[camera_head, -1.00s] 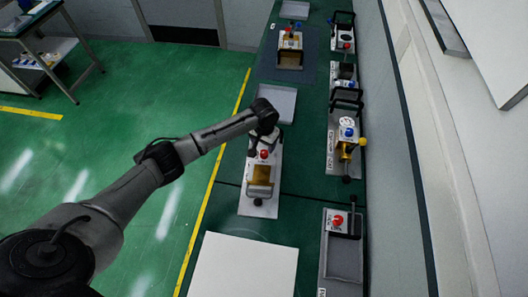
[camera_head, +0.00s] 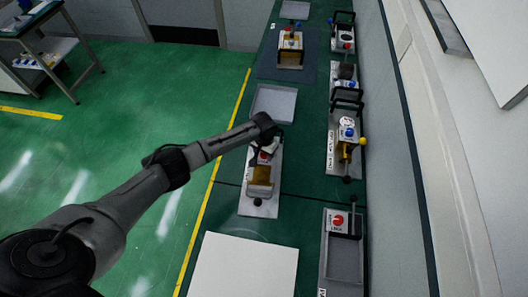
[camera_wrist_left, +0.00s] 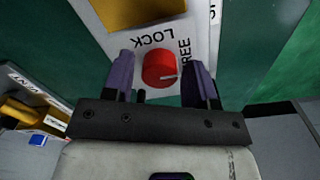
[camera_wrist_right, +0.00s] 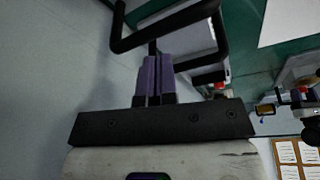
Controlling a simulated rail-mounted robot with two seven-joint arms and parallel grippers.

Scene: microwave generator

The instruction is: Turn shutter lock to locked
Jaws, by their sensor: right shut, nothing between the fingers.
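The shutter lock is a red round knob (camera_wrist_left: 159,68) on a white plate (camera_wrist_left: 203,12), between the printed words LOCK and FREE. A pale mark on the knob points toward the FREE side in the left wrist view. My left gripper (camera_wrist_left: 161,62) is open, with one finger on each side of the knob; I cannot tell whether they touch it. In the head view the same plate (camera_head: 258,208) lies under my left gripper (camera_head: 266,148), which partly hides the knob. My right gripper (camera_wrist_right: 157,62) is shut and empty.
A brass-coloured block (camera_head: 260,175) sits on the plate just in front of the knob. A grey tray (camera_head: 273,103) lies behind. Other fixtures (camera_head: 344,140) with black handles line the right side by the wall. Black handle bars (camera_wrist_right: 200,20) stand close to my right gripper.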

